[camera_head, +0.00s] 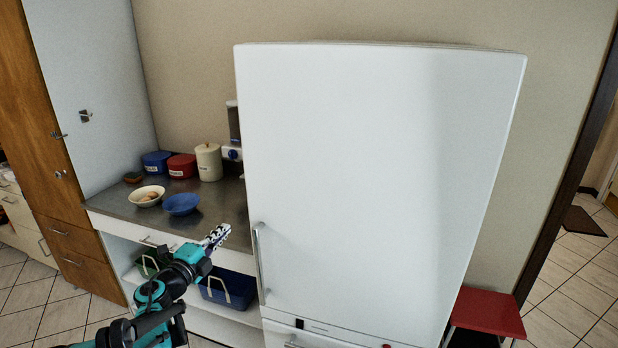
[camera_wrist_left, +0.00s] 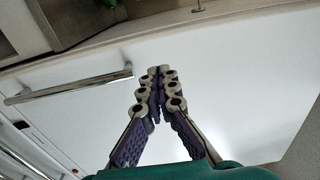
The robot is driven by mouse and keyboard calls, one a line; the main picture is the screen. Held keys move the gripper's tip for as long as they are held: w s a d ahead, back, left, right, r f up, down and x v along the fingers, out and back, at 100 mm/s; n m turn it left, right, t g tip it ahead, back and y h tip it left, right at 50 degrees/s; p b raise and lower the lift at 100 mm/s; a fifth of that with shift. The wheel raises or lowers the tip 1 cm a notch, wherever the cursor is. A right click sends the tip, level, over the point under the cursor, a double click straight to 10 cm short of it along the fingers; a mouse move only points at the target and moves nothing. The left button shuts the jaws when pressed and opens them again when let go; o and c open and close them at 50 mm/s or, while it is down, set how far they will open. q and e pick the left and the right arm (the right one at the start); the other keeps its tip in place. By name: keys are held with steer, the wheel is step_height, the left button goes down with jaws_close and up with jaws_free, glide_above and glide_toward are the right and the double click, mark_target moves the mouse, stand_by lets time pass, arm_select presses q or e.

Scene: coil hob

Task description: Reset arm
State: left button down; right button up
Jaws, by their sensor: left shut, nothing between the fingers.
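My left gripper (camera_head: 218,236) is shut and empty. In the head view it points up and to the right, in front of the counter's drawer front and left of the fridge handle. In the left wrist view its two fingers (camera_wrist_left: 158,82) meet at the tips, with the white fridge door behind them. The white fridge (camera_head: 375,190) stands closed in the middle of the head view. Its metal handle (camera_head: 261,262) also shows at the left of the left wrist view (camera_wrist_left: 70,86). My right gripper is in neither view.
A metal counter (camera_head: 222,208) holds a cream bowl (camera_head: 147,196), a blue bowl (camera_head: 181,204), several canisters (camera_head: 208,162) and a small appliance. A blue basket (camera_head: 229,288) sits on the shelf below. A red stool (camera_head: 487,313) stands right of the fridge.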

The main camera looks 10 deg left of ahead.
arm_select(q)
steer(key=s+d+r+n+y, duration=0.3)
steer(key=s+r+n+y, duration=0.4)
steer(key=n, duration=0.6)
steer(key=s+d+f+n+g+h, duration=0.5)
steer(key=s+d+f+g, duration=0.5)
steer(key=s+d+f, duration=0.8)
step_height(320, 180, down, 3)
steer(key=shift+s+d+r+n+g, duration=0.15)
steer(key=shift+s+d+n+g, duration=0.25)
steer(key=shift+s+n, duration=0.35)
